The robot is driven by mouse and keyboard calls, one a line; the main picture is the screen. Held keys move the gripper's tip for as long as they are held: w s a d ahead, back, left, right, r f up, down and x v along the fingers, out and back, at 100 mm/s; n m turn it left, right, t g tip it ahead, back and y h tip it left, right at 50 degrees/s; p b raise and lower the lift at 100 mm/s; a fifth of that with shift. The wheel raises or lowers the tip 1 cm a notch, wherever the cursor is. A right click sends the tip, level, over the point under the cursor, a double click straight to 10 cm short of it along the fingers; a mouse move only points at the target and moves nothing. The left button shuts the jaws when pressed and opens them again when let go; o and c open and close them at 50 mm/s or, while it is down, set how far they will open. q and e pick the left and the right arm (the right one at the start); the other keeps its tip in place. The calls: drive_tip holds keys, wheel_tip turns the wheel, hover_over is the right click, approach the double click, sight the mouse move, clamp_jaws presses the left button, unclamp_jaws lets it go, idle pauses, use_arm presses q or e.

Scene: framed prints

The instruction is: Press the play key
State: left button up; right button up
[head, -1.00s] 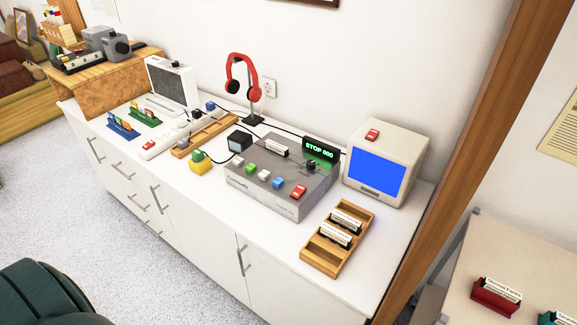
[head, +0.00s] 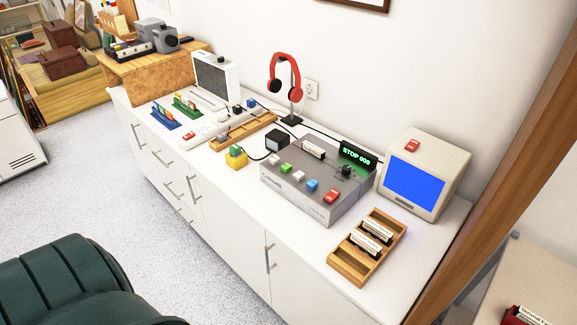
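A grey deck (head: 318,181) stands on the white cabinet top. Its front slope carries a row of keys: a white key (head: 271,160), a green key (head: 285,169), another white key (head: 298,176), a blue key (head: 312,185) and a red key (head: 332,196). Labels on the keys are too small to read, so I cannot tell from lettering which one is play. A green-lit display (head: 357,156) at the deck's back reads STOP and digits. A labelled cassette (head: 313,149) sits on its top. Neither gripper is in view.
A wooden tray (head: 347,270) with cassettes and a monitor (head: 417,177) with a blue screen stand right of the deck. Left are a yellow block with a green button (head: 236,157), a power strip and red headphones (head: 285,77). A dark green chair (head: 75,285) stands in front, lower left.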

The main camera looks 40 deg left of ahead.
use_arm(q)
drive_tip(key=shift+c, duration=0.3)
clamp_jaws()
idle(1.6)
